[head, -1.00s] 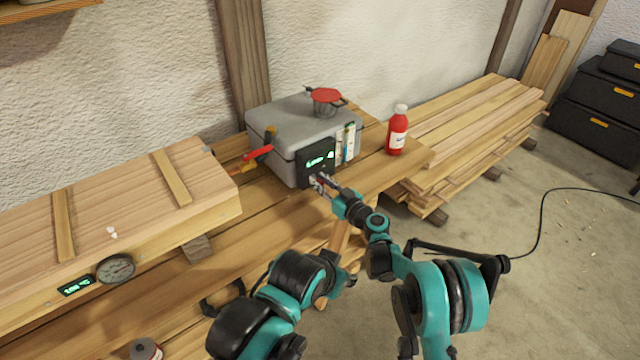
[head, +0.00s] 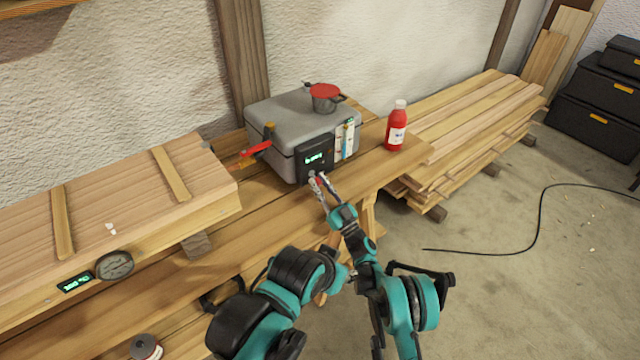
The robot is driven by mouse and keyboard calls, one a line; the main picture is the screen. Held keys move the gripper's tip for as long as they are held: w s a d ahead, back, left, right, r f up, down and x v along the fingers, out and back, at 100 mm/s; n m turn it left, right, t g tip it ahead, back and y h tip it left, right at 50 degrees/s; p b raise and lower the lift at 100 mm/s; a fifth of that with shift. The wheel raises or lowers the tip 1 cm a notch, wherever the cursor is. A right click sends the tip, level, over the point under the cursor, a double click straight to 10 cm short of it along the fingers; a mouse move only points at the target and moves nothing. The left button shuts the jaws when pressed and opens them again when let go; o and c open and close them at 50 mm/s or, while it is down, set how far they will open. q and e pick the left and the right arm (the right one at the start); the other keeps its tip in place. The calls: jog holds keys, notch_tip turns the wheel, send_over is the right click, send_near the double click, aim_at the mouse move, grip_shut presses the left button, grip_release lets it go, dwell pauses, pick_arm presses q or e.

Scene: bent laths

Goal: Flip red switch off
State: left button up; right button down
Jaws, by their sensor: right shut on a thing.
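A grey box (head: 282,118) stands on the wooden bench, with a dark panel (head: 316,158) with a green display on its front right. My right gripper (head: 317,181) is at the lower edge of this panel, shut on a small red part that looks like the red switch (head: 320,184). The fingers mostly hide it, so its position cannot be read. A larger red lever (head: 257,149) sticks out at the box's left front, apart from the gripper. My left arm shows at the bottom middle; its gripper is not in view.
A long wooden crate (head: 110,205) with a dial gauge (head: 115,265) is at left. Stacked boards (head: 470,125) lie at right. A black cable (head: 540,225) crosses the floor.

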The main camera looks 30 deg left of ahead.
aim_at(333, 209)
dwell(0.3)
jog(key=c, duration=1.4)
grip_release()
jog(key=shift+o, duration=0.2)
jog(key=v, duration=0.7)
jog(key=shift+s+d+f, duration=0.15)
jog(key=shift+d, duration=0.05)
